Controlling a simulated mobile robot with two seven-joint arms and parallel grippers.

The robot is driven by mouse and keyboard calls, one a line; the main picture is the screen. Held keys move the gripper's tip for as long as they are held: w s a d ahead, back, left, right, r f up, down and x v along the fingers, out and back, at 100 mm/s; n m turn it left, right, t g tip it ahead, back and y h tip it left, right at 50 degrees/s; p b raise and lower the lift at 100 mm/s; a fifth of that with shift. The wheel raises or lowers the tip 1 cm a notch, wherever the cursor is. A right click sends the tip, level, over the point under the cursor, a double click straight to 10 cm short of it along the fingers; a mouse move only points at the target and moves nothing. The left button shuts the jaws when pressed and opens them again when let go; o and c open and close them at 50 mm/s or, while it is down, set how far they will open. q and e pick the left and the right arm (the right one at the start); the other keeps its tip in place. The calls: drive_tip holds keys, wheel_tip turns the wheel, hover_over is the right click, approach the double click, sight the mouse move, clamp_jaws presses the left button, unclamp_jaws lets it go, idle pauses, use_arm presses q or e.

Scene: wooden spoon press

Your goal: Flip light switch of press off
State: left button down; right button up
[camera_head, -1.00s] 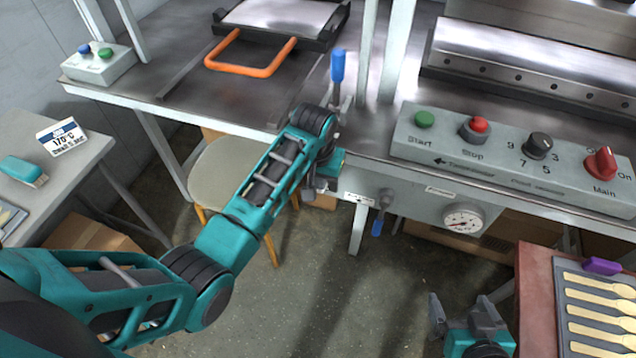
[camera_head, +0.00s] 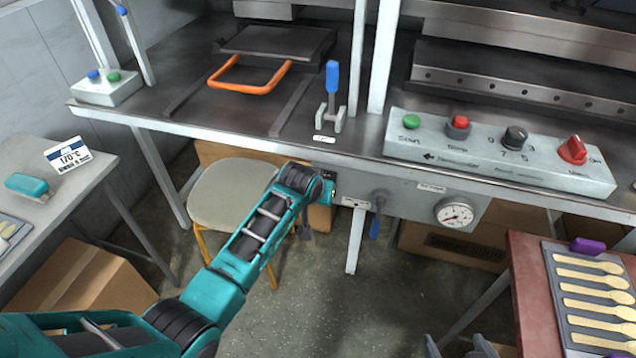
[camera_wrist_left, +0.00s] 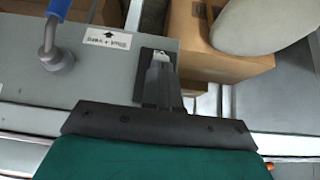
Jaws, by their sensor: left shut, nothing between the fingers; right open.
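The press (camera_head: 400,200) has a grey front panel under its worktop. At the panel's left end, a dark plate (camera_wrist_left: 144,68) shows in the left wrist view beside a white arrow label (camera_wrist_left: 107,38); it appears to be the light switch. My left gripper (camera_wrist_left: 161,66) is shut with nothing held, its fingertips over this plate. A small pale part shows at the tips; I cannot tell whether they touch it or which way the switch sits. In the head view my left wrist hides the plate. My right gripper (camera_head: 458,346) is open and empty at the bottom edge, partly cut off.
A control box (camera_head: 490,165) with buttons and a red main knob sits on the worktop. A blue-handled lever (camera_head: 333,85) stands upright, and another hangs (camera_head: 376,215) below. A stool (camera_head: 230,195) and cardboard boxes (camera_head: 85,280) stand below. A spoon tray (camera_head: 555,290) lies at right.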

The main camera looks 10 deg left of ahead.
use_arm(q)
drive_tip(key=shift+s+r+t+p, duration=0.1)
drive_tip(key=shift+r+t+p, duration=0.45)
drive_tip(key=shift+p, duration=0.45)
use_arm(e)
wheel_tip(320, 180, up, 2)
drive_tip(key=shift+r, duration=0.15)
